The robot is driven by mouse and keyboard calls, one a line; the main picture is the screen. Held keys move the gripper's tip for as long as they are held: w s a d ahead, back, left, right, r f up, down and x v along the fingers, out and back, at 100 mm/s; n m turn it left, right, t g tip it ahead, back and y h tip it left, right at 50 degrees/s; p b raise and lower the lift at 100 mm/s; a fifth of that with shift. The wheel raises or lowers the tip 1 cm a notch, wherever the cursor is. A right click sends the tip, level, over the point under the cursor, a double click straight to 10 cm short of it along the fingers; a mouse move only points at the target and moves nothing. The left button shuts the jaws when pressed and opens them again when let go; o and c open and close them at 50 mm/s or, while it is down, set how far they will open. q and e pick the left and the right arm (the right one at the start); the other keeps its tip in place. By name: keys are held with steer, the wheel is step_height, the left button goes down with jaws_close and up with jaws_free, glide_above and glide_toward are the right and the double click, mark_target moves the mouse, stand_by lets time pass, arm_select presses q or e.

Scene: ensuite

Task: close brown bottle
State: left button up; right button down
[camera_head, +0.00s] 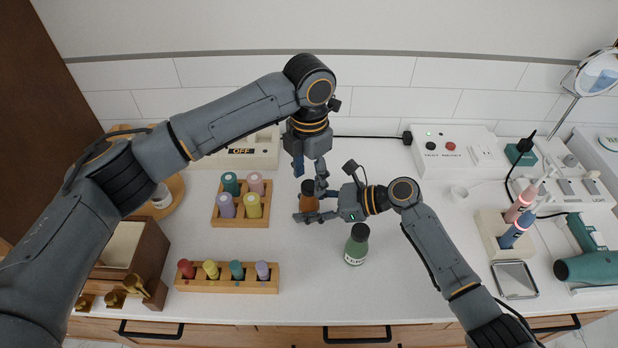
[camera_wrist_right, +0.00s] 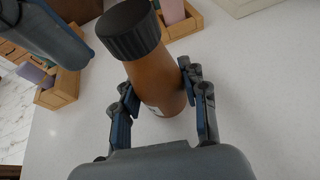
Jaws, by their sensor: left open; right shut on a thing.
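The brown bottle (camera_head: 309,203) stands upright on the white counter near the middle in the head view. It has a black cap on top. In the right wrist view the brown bottle (camera_wrist_right: 160,78) fills the centre, with its ribbed black cap (camera_wrist_right: 129,31) seated on the neck; I cannot tell how tight it is. My right gripper (camera_head: 312,202) is shut around the bottle's body, from the right; its fingers also show in the right wrist view (camera_wrist_right: 162,100). My left gripper (camera_head: 309,170) is open above the bottle, pointing down, apart from the cap as far as I can see.
A green bottle (camera_head: 357,244) with a dark cap stands just right and in front. Wooden racks with coloured bottles stand left (camera_head: 218,212) and front left (camera_head: 192,283). A control box (camera_head: 455,149) is at the back right.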

arm_select(q)
steer(key=shift+r, duration=1.6)
steer(key=shift+c, duration=0.3)
